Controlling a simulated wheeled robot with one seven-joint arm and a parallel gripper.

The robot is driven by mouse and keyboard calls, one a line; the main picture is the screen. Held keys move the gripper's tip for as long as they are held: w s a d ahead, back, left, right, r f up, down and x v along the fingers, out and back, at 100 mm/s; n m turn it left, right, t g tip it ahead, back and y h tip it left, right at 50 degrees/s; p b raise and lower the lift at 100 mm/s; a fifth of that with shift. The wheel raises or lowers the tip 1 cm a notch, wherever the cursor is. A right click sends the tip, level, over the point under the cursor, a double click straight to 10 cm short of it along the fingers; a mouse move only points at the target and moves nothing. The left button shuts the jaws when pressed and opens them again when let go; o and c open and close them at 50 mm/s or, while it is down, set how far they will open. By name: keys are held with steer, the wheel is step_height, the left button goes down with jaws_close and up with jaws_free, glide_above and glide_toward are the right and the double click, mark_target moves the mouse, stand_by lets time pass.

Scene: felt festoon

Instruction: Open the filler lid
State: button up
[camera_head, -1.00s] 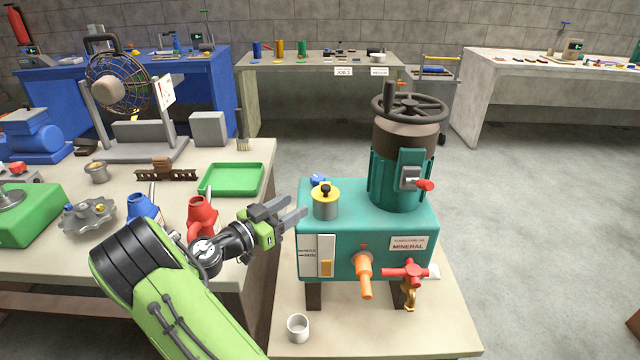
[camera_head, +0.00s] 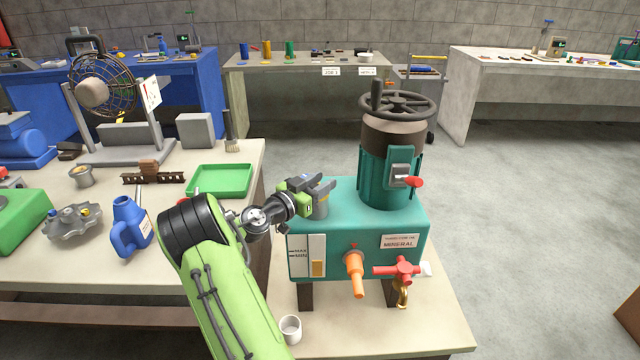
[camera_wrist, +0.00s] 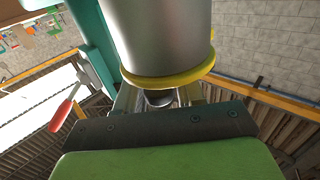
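The filler neck (camera_head: 321,208) is a grey cylinder on the top left of the teal tank (camera_head: 345,228). My gripper (camera_head: 322,188) is at its lid in the head view and hides most of the lid. In the wrist view, the silver neck (camera_wrist: 165,35) hangs from the top of the picture, with the lid's yellow rim (camera_wrist: 168,80) across it. The lid's dark knob (camera_wrist: 160,97) shows between my two fingers. The fingers look apart, with gaps beside the knob; contact is not clear.
A motor with a handwheel (camera_head: 405,103) and red lever (camera_head: 414,182) rises to the right of the neck. An orange spout (camera_head: 354,272) and a red valve handle (camera_head: 397,269) stick out in front. A white cup (camera_head: 290,329) stands below. A blue jug (camera_head: 130,225) is at left.

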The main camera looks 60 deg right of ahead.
jaws_close()
steer(key=shift+r+p, duration=0.15)
steer(key=shift+p, duration=0.15)
